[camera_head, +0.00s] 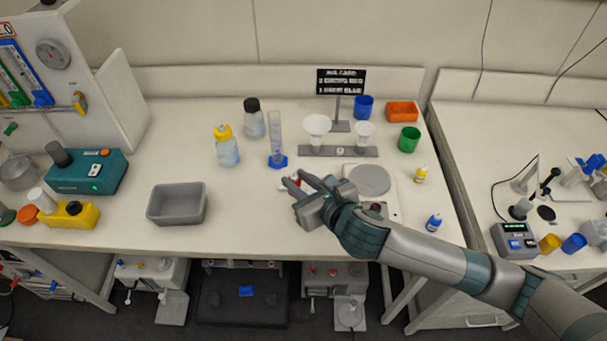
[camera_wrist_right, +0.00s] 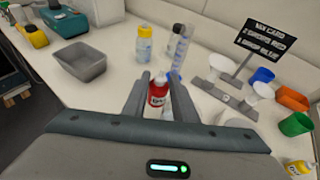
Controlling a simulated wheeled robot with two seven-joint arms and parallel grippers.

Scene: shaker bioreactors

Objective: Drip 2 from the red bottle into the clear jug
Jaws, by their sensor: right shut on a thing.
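My right gripper (camera_head: 296,188) is shut on the small red bottle (camera_wrist_right: 157,98), which has a white label. In the right wrist view the bottle stands between the two fingers (camera_wrist_right: 154,90); in the head view the gripper mostly hides it. The gripper is over the front middle of the bench, left of the balance. I cannot pick out a clear jug with certainty. A clear tall cylinder with a blue base (camera_head: 277,145) stands behind the gripper. My left gripper is not in view.
A grey tray (camera_head: 177,204) lies left, with a yellow-capped bottle (camera_head: 227,148) behind. White funnels on a grey stand (camera_head: 338,151), a black card, and blue, green and orange containers are at the back right. A balance (camera_head: 370,180) and yellow and blue bottles (camera_head: 433,222) are right.

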